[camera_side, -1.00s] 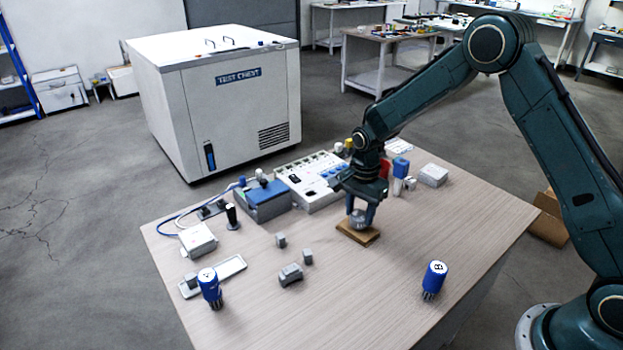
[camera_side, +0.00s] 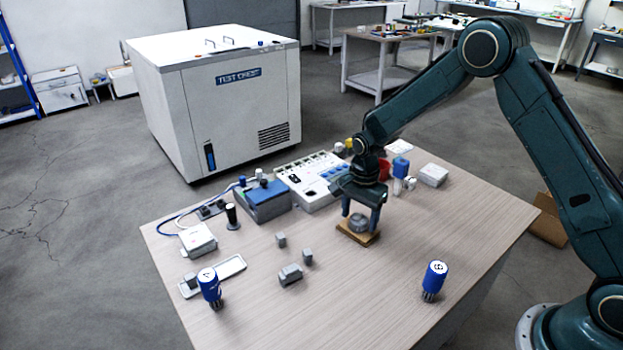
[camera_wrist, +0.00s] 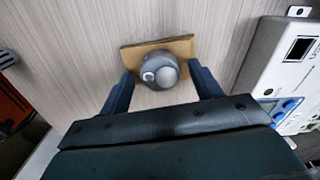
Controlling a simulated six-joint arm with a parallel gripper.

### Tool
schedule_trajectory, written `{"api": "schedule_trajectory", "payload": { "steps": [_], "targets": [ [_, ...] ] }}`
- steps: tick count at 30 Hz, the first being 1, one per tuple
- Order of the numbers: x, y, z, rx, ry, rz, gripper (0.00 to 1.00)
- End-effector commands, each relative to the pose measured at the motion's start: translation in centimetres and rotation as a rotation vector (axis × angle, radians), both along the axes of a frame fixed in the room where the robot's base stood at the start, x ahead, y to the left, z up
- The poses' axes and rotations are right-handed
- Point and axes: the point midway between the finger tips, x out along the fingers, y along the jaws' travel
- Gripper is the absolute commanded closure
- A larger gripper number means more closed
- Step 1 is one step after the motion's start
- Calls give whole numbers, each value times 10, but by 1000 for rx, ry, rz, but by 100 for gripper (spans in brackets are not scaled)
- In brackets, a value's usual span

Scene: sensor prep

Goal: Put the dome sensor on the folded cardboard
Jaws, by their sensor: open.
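The dome sensor (camera_side: 358,223) is a small grey domed piece. It rests on the folded cardboard (camera_side: 352,236), a flat brown piece on the table. In the wrist view the dome sensor (camera_wrist: 160,70) sits over the middle of the cardboard (camera_wrist: 184,46), with cardboard showing at both sides and beyond it. My gripper (camera_side: 361,214) is open just above the cardboard. In the wrist view the fingers of my gripper (camera_wrist: 160,84) stand apart to the left and right of the sensor, with gaps on both sides.
Small grey blocks (camera_side: 290,274) and two blue-topped cylinders (camera_side: 434,280) stand toward the table's front. A white panel (camera_side: 308,180), a blue box (camera_side: 263,201) and a red container (camera_side: 384,170) stand behind my gripper. The table right of the cardboard is clear.

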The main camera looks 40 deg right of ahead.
Motion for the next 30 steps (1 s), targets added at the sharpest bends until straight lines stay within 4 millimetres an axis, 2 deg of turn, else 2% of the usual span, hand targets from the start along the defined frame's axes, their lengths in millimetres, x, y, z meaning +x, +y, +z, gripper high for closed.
{"api": "schedule_trajectory", "payload": {
  "steps": [5, 10, 24, 30],
  "targets": [
    [0, 0, 6, 0, -2, 0, 36],
    [1, 0, 21, 0, -3, 0, 36],
    [1, 0, 94, 0, -3, 0, 36],
    [0, 0, 115, 0, -1, 0, 36]
  ]
}}
